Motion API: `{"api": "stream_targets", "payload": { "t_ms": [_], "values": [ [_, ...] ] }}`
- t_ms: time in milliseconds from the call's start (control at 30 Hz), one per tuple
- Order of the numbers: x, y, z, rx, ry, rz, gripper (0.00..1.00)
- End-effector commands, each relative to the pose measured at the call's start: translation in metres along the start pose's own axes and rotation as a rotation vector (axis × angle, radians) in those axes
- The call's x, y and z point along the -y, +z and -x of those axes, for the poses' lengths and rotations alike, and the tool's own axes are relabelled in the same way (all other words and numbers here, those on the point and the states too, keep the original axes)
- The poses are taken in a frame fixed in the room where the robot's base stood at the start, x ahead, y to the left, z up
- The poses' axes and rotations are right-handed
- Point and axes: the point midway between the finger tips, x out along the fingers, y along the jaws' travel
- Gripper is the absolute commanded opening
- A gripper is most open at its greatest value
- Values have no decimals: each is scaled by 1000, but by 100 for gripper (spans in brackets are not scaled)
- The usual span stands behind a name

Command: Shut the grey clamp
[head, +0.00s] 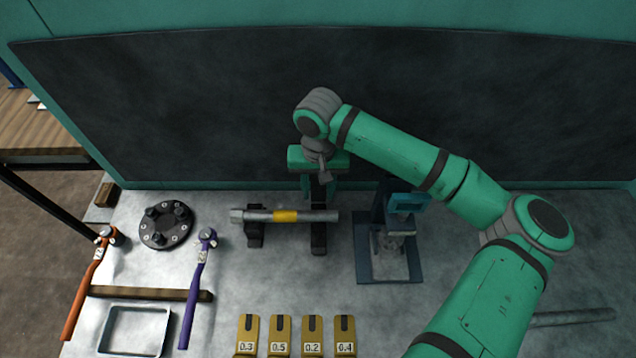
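My gripper (319,190) points down in the head view, just behind the right end of a grey bar with a yellow band (286,216). The bar lies level across two dark supports, a left one (255,237) and a right one (319,242). A dark upright piece rises behind the bar at the right support, between or just below my fingers. It may be the raised part of the grey clamp, but I cannot tell for sure. My gripper's body hides its upper end. I cannot tell whether my fingers touch it.
A blue-framed stand (362,262) is right of the bar. Several yellow numbered blocks (280,336) line the front. A grey rod (572,317) lies right.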

Motion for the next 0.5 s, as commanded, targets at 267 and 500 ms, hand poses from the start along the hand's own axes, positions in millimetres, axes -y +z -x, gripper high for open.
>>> {"api": "stream_targets", "payload": {
  "t_ms": [267,500],
  "values": [
    [-1,14,-2,1,-1,-2,37],
    [-2,26,-4,1,-1,-3,37]
  ]
}}
